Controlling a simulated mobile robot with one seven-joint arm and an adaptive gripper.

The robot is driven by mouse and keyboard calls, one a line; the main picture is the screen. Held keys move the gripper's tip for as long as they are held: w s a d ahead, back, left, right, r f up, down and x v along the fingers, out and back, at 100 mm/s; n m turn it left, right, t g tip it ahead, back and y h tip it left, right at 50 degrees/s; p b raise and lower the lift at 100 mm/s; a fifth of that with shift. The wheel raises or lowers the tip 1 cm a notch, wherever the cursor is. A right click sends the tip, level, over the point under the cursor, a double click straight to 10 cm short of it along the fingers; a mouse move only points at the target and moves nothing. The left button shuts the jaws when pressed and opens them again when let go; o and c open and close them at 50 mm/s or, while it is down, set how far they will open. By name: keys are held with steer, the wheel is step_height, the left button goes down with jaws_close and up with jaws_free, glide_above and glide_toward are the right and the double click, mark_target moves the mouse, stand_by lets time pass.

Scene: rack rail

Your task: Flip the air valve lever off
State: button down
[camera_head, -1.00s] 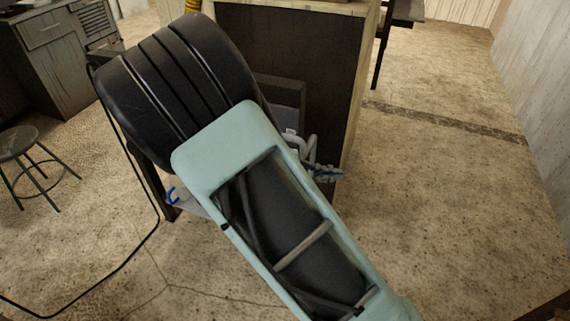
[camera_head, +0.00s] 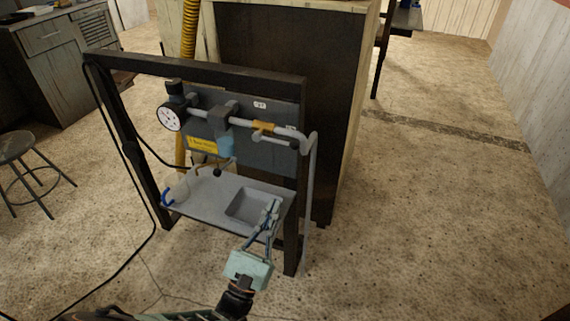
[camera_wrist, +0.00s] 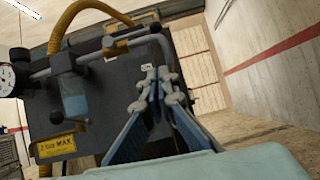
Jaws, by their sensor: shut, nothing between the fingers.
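The air valve (camera_head: 263,127) is a yellow fitting on the grey pipe of the rack panel, right of the regulator (camera_head: 226,115). My gripper (camera_head: 272,204) is shut and empty, over the right part of the grey tray and below the valve. Its fingertips (camera_wrist: 156,74) are together in the wrist view, apart from the valve and in front of the panel.
A round gauge (camera_head: 171,118) is at the pipe's left end. The pipe bends down at the right (camera_head: 311,170). The black rack frame (camera_head: 200,68) surrounds the panel, with a grey tray (camera_head: 205,205) below. A yellow hose (camera_wrist: 62,32) runs nearby. Floor at right is clear.

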steer(key=shift+s+a+f+n+t+y, duration=0.15)
steer(key=shift+a+n+t+y, duration=0.15)
steer(key=shift+n+y, duration=0.1)
steer(key=shift+s+a+f+n+t+y, duration=0.1)
steer(key=shift+s+a+n+t+y, duration=0.05)
steer(key=shift+a+n+t+y, duration=0.2)
steer(key=shift+d, duration=0.15)
glide_toward(276, 141)
steer(key=w+d+f, duration=0.2)
steer(key=w+d, duration=0.2)
steer(key=r, duration=0.2)
steer(key=w+r, duration=0.1)
steer(key=r, duration=0.1)
steer(key=shift+d+r, duration=0.1)
steer(key=shift+r, duration=0.1)
